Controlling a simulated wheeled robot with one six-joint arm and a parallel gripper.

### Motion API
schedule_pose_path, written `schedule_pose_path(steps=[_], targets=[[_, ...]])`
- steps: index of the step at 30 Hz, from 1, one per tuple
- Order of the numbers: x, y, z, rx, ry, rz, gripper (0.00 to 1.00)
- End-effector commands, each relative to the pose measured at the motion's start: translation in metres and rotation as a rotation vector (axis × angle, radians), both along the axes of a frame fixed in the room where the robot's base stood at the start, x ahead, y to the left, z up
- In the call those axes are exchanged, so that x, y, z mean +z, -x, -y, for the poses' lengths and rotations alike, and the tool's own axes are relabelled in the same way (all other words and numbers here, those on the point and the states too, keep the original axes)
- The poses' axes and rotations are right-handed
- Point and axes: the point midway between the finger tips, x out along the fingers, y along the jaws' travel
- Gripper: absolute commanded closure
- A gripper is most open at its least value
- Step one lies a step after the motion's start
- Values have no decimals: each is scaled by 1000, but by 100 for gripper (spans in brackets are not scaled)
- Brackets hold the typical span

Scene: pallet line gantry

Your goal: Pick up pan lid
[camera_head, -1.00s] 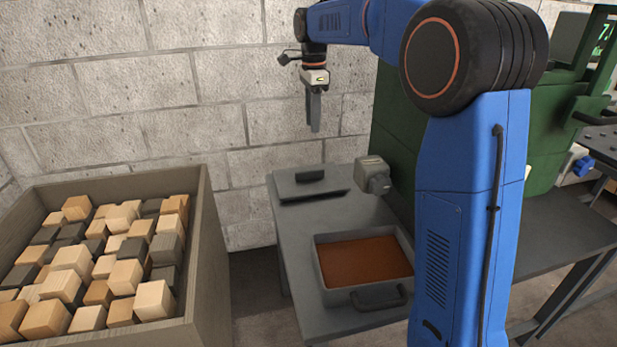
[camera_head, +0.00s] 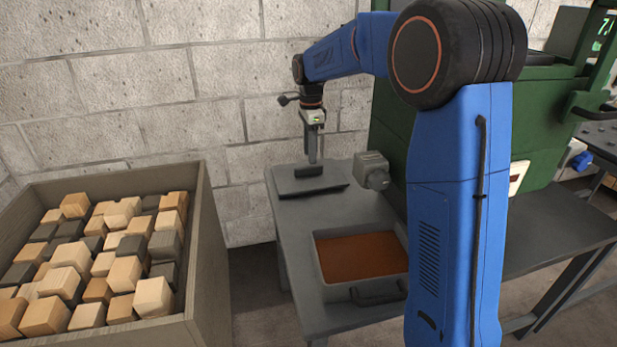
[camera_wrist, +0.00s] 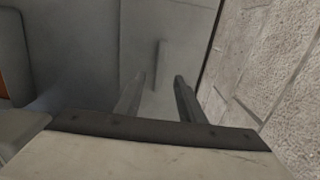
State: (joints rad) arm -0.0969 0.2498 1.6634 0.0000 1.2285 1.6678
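The pan lid (camera_head: 328,189) is a flat dark grey plate with a raised bar handle (camera_head: 308,171). It lies on the far end of the grey table, behind the pan. In the wrist view the handle (camera_wrist: 161,55) shows as a narrow upright bar beyond my fingertips. My gripper (camera_head: 313,160) points down just above the handle in the head view. In the wrist view my gripper (camera_wrist: 157,82) has its two fingers apart with nothing between them. Whether the fingertips touch the handle cannot be told from the head view.
A grey pan (camera_head: 316,262) with brown contents stands on the grey table (camera_head: 295,290), nearer than the lid. A grey block-like fixture (camera_head: 371,170) juts out right of the lid. A block wall is behind. A bin (camera_head: 212,250) of wooden cubes stands left.

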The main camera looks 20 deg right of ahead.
Motion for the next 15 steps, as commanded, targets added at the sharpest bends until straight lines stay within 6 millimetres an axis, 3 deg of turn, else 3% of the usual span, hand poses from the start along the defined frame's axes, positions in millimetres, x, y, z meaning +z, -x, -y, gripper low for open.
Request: schedule_pose_path(steps=[15], targets=[[-51, 0, -6, 0, 0, -1, 64]])
